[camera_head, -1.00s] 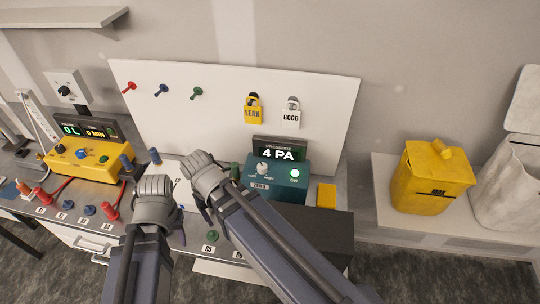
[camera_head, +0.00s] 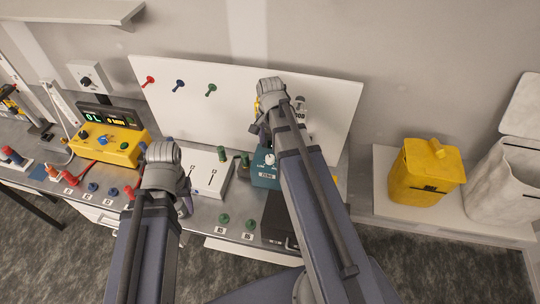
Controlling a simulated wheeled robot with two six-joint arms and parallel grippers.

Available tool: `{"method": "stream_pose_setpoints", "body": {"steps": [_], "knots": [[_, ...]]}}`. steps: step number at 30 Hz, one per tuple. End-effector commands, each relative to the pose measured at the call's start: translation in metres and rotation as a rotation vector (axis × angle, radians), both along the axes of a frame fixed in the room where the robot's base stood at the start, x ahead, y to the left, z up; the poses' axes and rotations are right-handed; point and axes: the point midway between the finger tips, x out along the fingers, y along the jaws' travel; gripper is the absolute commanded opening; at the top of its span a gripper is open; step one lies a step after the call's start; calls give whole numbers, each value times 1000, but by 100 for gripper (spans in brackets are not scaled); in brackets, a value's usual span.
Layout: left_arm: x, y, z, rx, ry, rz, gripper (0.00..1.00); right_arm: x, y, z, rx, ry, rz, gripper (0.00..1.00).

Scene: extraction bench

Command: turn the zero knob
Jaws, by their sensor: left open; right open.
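The teal gauge box (camera_head: 262,180) stands on the bench behind my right arm, which covers its right part and its display. Its white knob (camera_head: 269,158) shows just left of my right arm, above a label reading ZERO (camera_head: 266,176). My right gripper (camera_head: 262,132) is open, pointing down above and slightly behind the knob in the picture, apart from it as far as I can see. My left gripper (camera_head: 186,200) is open and empty over the bench front, left of the teal box. Its fingers are partly hidden by its wrist.
A yellow box (camera_head: 118,152) with a display stands at the left. A white panel with hooks (camera_head: 225,115) is behind. A yellow bin (camera_head: 425,175) stands on the right ledge.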

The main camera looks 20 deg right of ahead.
Motion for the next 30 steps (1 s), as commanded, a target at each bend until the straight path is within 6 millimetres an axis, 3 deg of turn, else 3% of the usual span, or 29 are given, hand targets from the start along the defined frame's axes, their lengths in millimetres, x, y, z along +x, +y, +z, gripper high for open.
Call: {"method": "stream_pose_setpoints", "body": {"steps": [15, 28, 30], "knots": [[0, 0, -65, 1, -1, -7, 50, 0, 0, -65, 0, 0, 3, 72], [0, 0, -71, 1, 0, -11, 50, 0, 0, -71, 0, 0, 3, 72], [0, 0, -71, 1, 0, -11, 50, 0, 0, -71, 0, 0, 3, 65]]}}
